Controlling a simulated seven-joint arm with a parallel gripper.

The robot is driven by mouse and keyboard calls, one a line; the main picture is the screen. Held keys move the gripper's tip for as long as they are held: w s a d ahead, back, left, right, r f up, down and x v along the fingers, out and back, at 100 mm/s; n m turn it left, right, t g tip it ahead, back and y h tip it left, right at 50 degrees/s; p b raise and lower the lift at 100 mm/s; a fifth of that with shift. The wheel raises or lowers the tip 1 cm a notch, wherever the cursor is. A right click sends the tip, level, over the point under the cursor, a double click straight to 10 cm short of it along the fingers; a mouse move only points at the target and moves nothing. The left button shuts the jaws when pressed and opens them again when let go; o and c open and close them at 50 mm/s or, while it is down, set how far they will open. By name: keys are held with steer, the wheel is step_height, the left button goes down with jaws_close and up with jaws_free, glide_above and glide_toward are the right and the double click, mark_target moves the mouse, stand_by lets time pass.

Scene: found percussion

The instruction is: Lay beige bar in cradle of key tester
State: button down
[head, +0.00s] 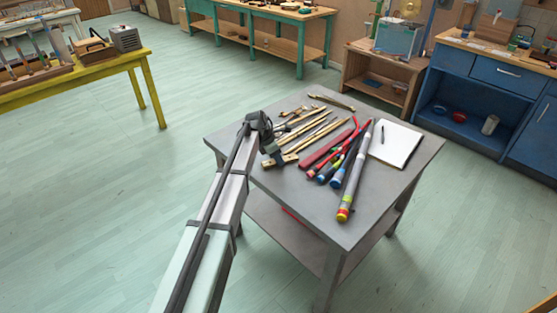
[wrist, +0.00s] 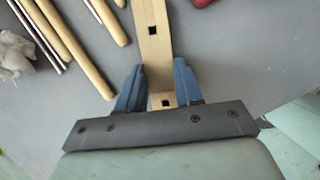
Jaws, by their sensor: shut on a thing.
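The beige bar (wrist: 153,50) is a flat strip with square dark holes. In the wrist view its near end sits between the two blue fingers of my gripper (wrist: 160,90), which is shut on it. In the head view my gripper (head: 270,148) is over the left edge of the grey table, and a short beige piece (head: 289,160) shows at its tip. I cannot tell surely whether the bar touches the tabletop. No key tester with a cradle can be clearly made out; a wooden piece (head: 95,47) beside a grey box (head: 125,38) stands on the yellow table.
The grey table (head: 400,185) carries several thin sticks (head: 320,135), red and blue-ended mallets (head: 345,165), a long grey tube (head: 354,180) and a notepad (head: 397,144). The yellow table (head: 70,82) stands far left, with open floor between. Blue cabinets (head: 470,105) stand right.

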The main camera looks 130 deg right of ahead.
step_height(320, 180, up, 10)
stand_by(0.5)
